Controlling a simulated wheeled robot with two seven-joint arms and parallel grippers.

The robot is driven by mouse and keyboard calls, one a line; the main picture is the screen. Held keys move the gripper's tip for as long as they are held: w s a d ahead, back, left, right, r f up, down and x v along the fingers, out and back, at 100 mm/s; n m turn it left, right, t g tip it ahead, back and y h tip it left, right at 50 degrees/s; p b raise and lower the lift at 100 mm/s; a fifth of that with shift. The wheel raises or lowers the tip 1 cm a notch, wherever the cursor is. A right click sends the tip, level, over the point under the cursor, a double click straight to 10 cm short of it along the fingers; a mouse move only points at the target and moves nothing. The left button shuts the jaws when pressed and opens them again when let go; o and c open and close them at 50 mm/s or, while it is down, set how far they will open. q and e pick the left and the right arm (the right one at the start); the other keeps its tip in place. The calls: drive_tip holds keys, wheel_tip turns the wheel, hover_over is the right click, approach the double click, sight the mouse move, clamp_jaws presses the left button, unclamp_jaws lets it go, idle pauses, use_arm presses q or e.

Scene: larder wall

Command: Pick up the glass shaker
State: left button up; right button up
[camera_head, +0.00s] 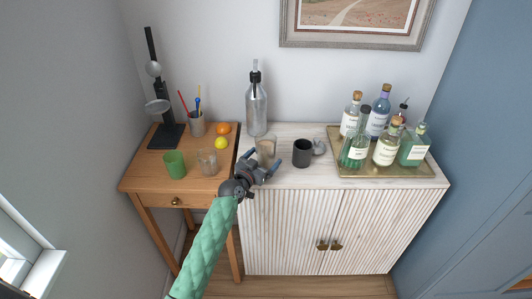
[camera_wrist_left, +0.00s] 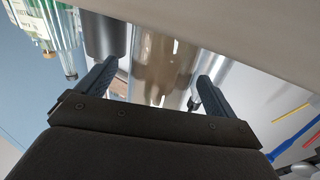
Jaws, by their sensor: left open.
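A clear, slightly brownish glass vessel, which I take as the glass shaker (camera_head: 266,146), stands upright near the left front of the white cabinet top. My left gripper (camera_head: 264,159) is open at its near side, with its fingertips to either side of the vessel's lower part in this view. In the left wrist view the shaker (camera_wrist_left: 158,50) shows in the gap between the two fingers of the left gripper (camera_wrist_left: 155,76). I cannot tell whether they touch it. The gripper holds nothing. My right gripper is not in view.
A tray (camera_head: 388,171) of several bottles is at right. The wooden table (camera_head: 150,183) at left holds a green cup (camera_head: 174,164) and a clear glass (camera_head: 207,163).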

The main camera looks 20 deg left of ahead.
use_arm(q)
drive_tip(key=shift+x, duration=0.8)
drive_tip(key=shift+a, duration=0.1)
drive_tip(key=c, duration=1.6)
drive_tip(key=shift+c, duration=0.2)
drive_tip(key=shift+r, duration=0.15)
